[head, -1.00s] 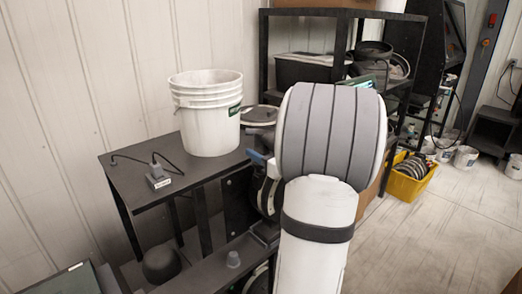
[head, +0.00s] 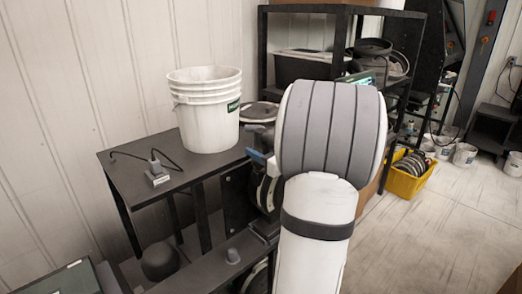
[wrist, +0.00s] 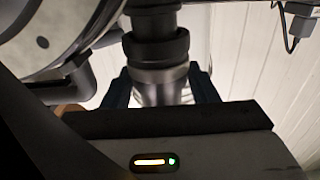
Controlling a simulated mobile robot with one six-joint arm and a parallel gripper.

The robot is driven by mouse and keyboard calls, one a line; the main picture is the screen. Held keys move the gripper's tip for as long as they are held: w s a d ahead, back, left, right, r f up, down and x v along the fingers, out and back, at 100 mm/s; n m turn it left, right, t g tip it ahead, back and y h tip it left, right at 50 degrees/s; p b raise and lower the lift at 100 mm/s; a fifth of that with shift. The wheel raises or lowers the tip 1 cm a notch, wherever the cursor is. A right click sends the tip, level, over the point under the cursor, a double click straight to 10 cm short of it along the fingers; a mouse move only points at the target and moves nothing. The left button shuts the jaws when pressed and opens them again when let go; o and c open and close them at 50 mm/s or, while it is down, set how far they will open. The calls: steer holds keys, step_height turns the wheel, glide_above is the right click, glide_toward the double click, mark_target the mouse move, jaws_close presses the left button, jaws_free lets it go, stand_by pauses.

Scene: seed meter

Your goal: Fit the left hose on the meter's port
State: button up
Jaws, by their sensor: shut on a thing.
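In the wrist view my gripper (wrist: 161,88) has its two dark blue fingers on either side of a grey, shiny hose end (wrist: 160,78), and is shut on it. Directly above the grey end is a black round collar and neck (wrist: 154,44), in line with it. I cannot tell whether the hose end is seated on this part or only touching it. In the head view a blue finger (head: 257,157) shows beside the dark meter (head: 267,190). My arm hides most of the meter, the held hose and the rest of the gripper.
A dark table (head: 125,171) at left holds a white bucket (head: 207,120) and a small grey box (head: 156,175) with a cable. A black shelf (head: 262,50) stands behind my arm. A yellow crate (head: 405,184) is on the floor at right, with open floor in front.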

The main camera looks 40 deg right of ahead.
steer(key=shift+f+b, duration=0.45)
steer(key=shift+f, duration=0.05)
stand_by(0.3)
steer(key=o, duration=1.2)
steer(key=s, duration=0.2)
steer(key=s+b, duration=0.1)
steer(key=s, duration=0.4)
steer(key=shift+s+d+b, duration=0.3)
steer(key=shift+s, duration=0.1)
